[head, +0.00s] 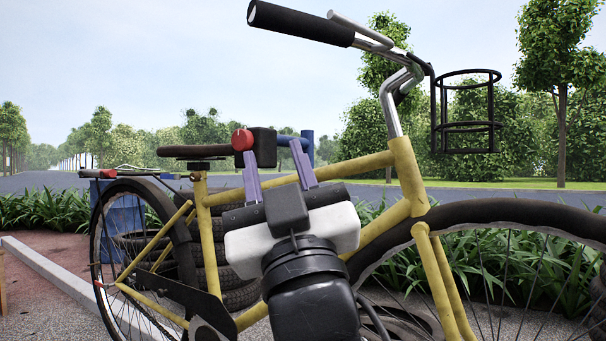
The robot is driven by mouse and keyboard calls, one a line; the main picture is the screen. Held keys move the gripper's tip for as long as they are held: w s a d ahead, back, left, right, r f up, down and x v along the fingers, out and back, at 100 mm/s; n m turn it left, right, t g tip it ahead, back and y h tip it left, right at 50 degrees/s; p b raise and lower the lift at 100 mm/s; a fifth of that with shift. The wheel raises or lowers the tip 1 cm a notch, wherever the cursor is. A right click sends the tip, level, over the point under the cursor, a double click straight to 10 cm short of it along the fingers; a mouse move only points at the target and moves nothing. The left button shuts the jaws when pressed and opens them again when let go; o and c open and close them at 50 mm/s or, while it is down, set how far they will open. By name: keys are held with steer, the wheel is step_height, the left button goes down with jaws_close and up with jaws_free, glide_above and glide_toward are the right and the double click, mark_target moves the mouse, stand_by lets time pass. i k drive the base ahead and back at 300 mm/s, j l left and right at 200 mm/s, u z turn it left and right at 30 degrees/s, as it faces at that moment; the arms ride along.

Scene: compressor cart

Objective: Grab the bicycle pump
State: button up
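My gripper (277,163) is open, its two purple fingers pointing up and away with a clear gap between them. Nothing is held between the fingertips. A black box with a red knob (242,140) shows beyond the left fingertip, with a blue bar and post (308,148) to its right. They may be parts of a compressor or pump, but my gripper and the bicycle hide what lies below. I cannot make out a bicycle pump for certain.
A yellow bicycle (375,228) with a black front basket (467,112) fills much of the view, around my gripper. Stacked tires (236,275) and a blue container (122,212) stand behind it. A pale kerb (48,273) runs at left, with hedges and road beyond.

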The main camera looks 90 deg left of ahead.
mark_target(111, 173)
steer(key=u, duration=3.7)
